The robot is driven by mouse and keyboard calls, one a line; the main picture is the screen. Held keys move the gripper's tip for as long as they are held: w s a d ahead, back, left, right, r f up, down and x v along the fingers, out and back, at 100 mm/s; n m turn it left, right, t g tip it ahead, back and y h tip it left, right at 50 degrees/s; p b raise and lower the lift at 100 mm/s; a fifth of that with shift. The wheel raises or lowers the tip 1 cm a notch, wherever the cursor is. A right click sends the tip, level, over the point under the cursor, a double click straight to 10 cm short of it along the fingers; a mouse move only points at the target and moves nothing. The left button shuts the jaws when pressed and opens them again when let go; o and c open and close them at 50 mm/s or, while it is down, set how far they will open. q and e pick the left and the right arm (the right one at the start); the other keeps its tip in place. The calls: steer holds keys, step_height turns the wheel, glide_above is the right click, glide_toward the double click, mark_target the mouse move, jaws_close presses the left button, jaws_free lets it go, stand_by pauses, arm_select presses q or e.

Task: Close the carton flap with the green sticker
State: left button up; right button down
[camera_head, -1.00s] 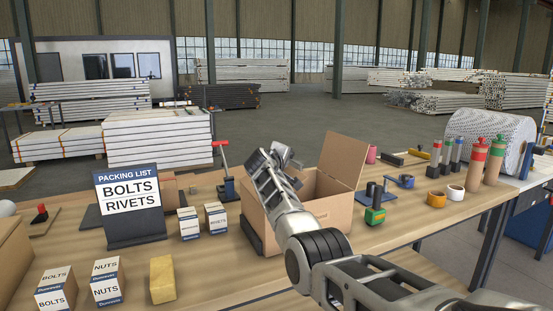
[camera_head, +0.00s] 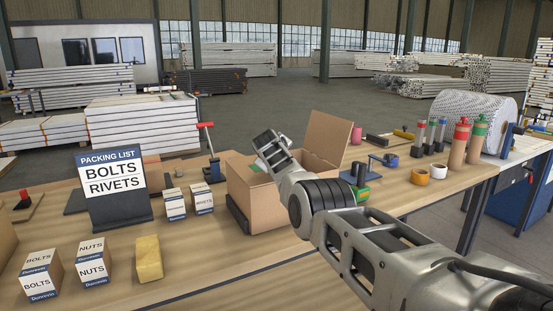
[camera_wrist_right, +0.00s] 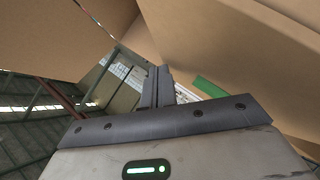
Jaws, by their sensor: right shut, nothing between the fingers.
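The open brown carton (camera_head: 268,205) stands on the bench in the head view. A large flap (camera_head: 328,137) stands up at its right side. The green sticker (camera_head: 258,168) shows at the carton's left top, just below my right gripper (camera_head: 266,146), and its flap is largely hidden there. In the right wrist view the green sticker (camera_wrist_right: 210,87) lies on brown cardboard, right of the fingers. My right gripper (camera_wrist_right: 156,86) is shut and empty, close to the cardboard; contact cannot be told. My left gripper is not in view.
A packing list stand (camera_head: 112,185) and small labelled boxes (camera_head: 175,204) are left of the carton. A yellow block (camera_head: 148,259) lies in front. A green and blue tool (camera_head: 358,181), tape rolls (camera_head: 438,171) and bottles stand to the right.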

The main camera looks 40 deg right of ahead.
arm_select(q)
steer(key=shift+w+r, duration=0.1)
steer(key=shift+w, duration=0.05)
arm_select(e)
steer(key=shift+r, duration=0.1)
arm_select(q)
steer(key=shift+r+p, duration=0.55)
steer(key=shift+p, duration=0.2)
arm_select(e)
steer(key=shift+r, duration=0.7)
